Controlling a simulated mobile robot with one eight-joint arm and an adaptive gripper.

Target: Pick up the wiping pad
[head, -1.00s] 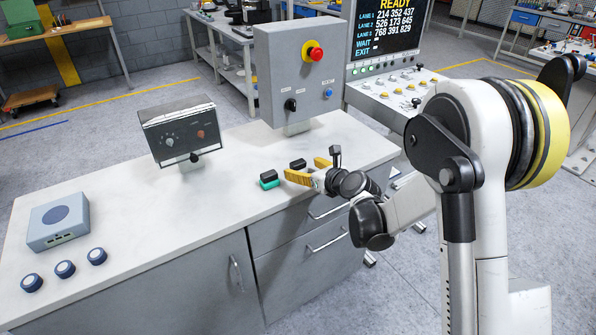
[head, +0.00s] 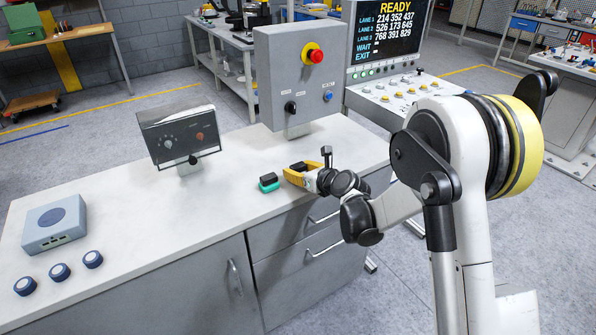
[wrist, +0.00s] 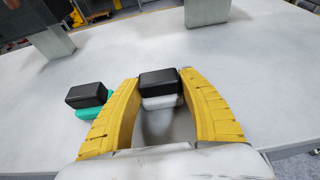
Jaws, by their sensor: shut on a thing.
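My gripper (head: 298,174) has yellow fingers and is low over the right part of the bench. In the wrist view my gripper (wrist: 160,78) is shut on a pad with a black top (wrist: 162,82) and a pale grey-white base; the fingers press on its left and right sides. In the head view the fingers mostly hide this pad. I cannot tell whether it touches the bench. A second pad, with a black top and a teal base (head: 268,183), rests on the bench just left of my gripper, and it also shows in the wrist view (wrist: 88,97).
The white bench top (head: 130,225) is clear in the middle. A grey control box with a red button (head: 300,75) stands behind my gripper. A small dial box (head: 178,133) stands farther left. A blue-grey box (head: 54,226) and several round knobs (head: 60,271) lie at the left end.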

